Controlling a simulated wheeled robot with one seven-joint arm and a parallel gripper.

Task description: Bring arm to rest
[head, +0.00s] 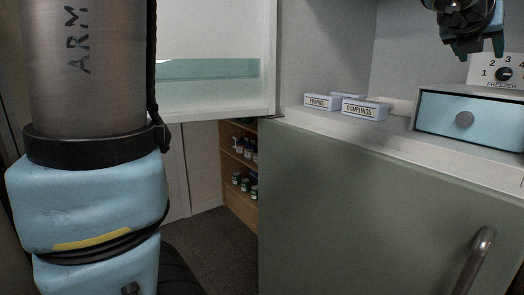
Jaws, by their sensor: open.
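My gripper (476,48) hangs at the top right of the head view, partly cut off by the top edge. Its fingers are apart and nothing shows between them. It is above a light blue drawer (436,110) with a round grey knob, in the open freezer compartment. My arm's thick grey and blue links fill the left side of the view. The links between there and the gripper are out of view.
Boxes labelled prawns (317,102) and dumplings (364,109) lie left of the drawer. A freezer dial panel (503,70) stands behind. The white door (205,45) is open; the green-grey lower door (350,205) looks shut. Wooden shelves (240,170) hold small bottles beyond.

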